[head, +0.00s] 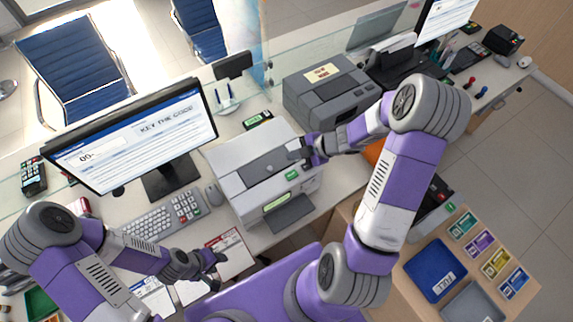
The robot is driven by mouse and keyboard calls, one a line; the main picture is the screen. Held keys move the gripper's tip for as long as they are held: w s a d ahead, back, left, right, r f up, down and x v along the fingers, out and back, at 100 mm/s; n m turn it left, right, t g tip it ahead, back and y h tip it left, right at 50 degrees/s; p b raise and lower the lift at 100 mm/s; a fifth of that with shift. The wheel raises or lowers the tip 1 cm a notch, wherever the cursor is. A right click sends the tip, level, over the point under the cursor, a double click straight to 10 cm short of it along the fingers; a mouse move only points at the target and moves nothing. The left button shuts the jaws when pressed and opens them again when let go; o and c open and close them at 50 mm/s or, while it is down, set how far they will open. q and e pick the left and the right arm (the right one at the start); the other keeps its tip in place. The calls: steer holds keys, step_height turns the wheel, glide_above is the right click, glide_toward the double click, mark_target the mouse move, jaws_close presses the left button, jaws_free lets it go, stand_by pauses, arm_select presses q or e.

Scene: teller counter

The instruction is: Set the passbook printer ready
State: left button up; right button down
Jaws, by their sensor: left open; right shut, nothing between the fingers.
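A light-grey printer (240,165), likely the passbook printer, stands on the counter (262,238) right of the keyboard. It has a green label and a lit green panel on its front, with a dark tray (290,212) below. My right gripper (298,153) is shut and empty at the printer's top right edge; I cannot tell whether it touches. My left gripper (214,277) is open above papers (228,252) at the counter's front.
A darker grey machine (325,92) stands behind the printer on the right. A glass screen runs along the counter's back. A side unit (400,280) at right holds a blue tray (432,268) and several coloured cards.

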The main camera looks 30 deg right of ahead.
arm_select(q)
steer(key=f+b, duration=0.7)
steer(key=shift+s+f, duration=0.15)
steer(key=shift+s, duration=0.05)
arm_select(e)
glide_above(294, 176)
step_height(294, 176, down, 8)
steer(key=shift+r, duration=0.15)
arm_select(q)
steer(key=shift+f+b, duration=0.35)
steer(key=shift+b, duration=0.2)
arm_select(e)
steer(key=shift+w+f, duration=0.1)
steer(key=shift+f, duration=0.5)
steer(key=shift+f, duration=0.1)
stand_by(0.5)
arm_select(q)
steer(key=shift+f, duration=0.2)
arm_select(e)
steer(key=shift+f, duration=0.3)
arm_select(q)
steer(key=shift+f+b, duration=0.3)
steer(key=shift+b, duration=0.2)
arm_select(e)
steer(key=shift+f, duration=0.45)
arm_select(q)
steer(key=shift+r+p, duration=1)
arm_select(e)
steer(key=shift+r, duration=0.9)
